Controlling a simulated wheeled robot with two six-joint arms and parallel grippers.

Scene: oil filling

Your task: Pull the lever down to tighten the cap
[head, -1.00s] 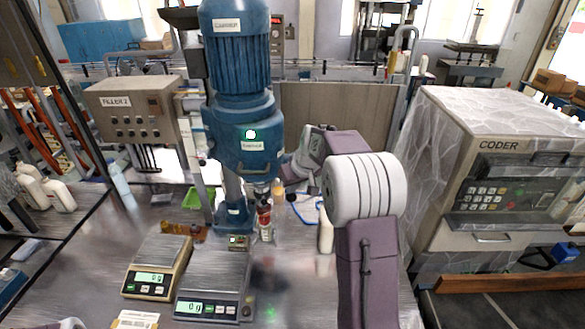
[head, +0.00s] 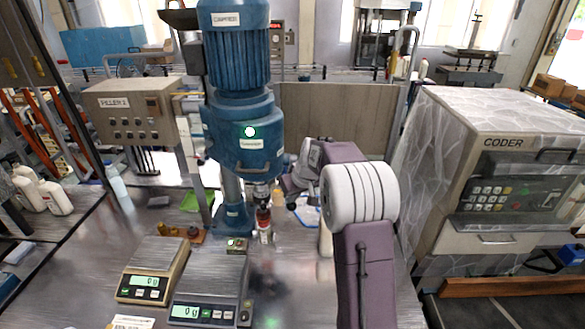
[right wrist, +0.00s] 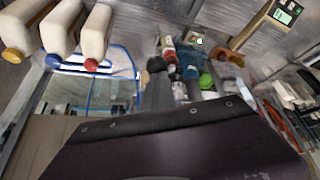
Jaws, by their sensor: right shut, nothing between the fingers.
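The blue capper (head: 241,140) stands on the steel table with a green light on its front. A small bottle with a red cap (head: 264,224) stands upright under its spindle. It also shows near the top middle of the right wrist view (right wrist: 168,46). My right gripper (head: 285,187) is shut and empty, just right of the spindle and above table level. In the right wrist view its dark fingers (right wrist: 156,66) point toward the capper base. I cannot make out the lever clearly; the capper's right side is partly behind my arm. My left gripper is not in view.
Two scales (head: 150,271) (head: 207,291) stand front left of the capper. The filler box (head: 128,110) is behind them at left and the coder (head: 500,170) at right. White jugs with coloured caps (right wrist: 62,30) show in the right wrist view.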

